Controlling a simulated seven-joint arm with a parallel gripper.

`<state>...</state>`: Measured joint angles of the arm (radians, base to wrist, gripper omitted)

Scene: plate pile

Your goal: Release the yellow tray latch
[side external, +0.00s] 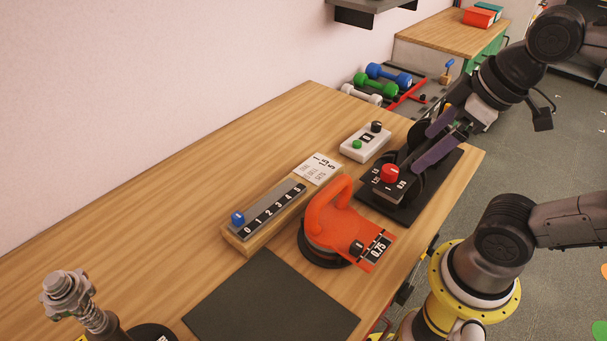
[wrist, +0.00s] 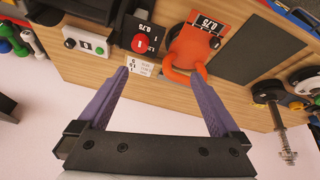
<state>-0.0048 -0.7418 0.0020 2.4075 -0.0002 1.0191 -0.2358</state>
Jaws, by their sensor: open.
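I cannot make out a yellow tray latch or a tray in either view.
An orange handled weight (side external: 325,228) marked 0.75 sits beside the black base. A wooden block with a numbered scale (side external: 272,210) and blue knob lies left of it. A white button box (side external: 365,143) is behind. A dark mat (side external: 268,305) is empty.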

